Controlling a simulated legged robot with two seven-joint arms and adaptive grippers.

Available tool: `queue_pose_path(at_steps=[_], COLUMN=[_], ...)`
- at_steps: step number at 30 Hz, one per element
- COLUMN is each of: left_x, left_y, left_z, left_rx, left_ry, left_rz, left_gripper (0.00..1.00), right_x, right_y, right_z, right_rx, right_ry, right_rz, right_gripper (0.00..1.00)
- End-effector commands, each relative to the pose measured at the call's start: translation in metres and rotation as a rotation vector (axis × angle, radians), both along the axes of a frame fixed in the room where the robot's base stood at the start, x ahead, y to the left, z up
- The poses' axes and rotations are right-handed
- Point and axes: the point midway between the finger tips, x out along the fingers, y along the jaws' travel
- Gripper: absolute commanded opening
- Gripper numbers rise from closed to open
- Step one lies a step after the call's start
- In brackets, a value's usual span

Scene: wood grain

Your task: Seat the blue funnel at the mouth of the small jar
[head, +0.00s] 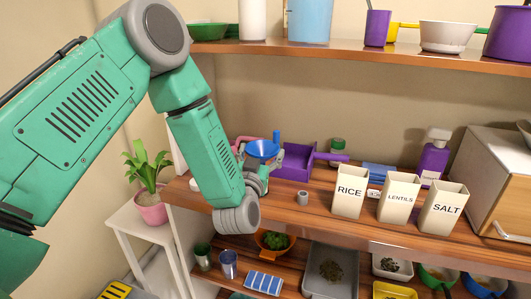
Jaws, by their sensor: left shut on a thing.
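The blue funnel (262,149) is at the left end of the middle wooden shelf, wide mouth up and roughly upright. My left gripper (261,171) is just below the funnel's cone, shut on the funnel; its fingers are small and partly hidden by my own wrist. The funnel's spout is hidden. A small grey open-topped cylinder (303,198), which may be the small jar, stands on the shelf to the right of the gripper, apart from the funnel. My right gripper is not in view.
Containers marked rice (349,197), lentils (398,202) and salt (443,211) stand to the right. A green-topped jar (337,146) is at the back. The upper shelf (340,50) overhangs; shelf front left of rice is clear.

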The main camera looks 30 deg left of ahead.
Motion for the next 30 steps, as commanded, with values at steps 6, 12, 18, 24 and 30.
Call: queue_pose_path(at_steps=[6,12,18,24,30], left_x=[0.000,0.000,0.000,0.000,0.000], left_y=[-0.004,-0.007,-0.003,-0.001,-0.002], left_z=[0.002,0.009,0.007,0.006,0.007], left_rx=[0.003,0.007,0.003,0.002,0.002], left_ry=[0.001,-0.001,0.000,0.001,0.000], left_rz=[-0.001,-0.002,-0.001,0.000,0.000], left_gripper=[0.51,0.51,0.51,0.51,0.51], right_x=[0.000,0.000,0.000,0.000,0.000], right_y=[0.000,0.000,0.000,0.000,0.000], right_z=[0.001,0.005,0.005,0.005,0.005], right_rx=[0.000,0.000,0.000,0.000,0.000], right_ry=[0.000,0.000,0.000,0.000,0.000], right_rz=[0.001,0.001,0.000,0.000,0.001], right_gripper=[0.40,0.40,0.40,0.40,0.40])
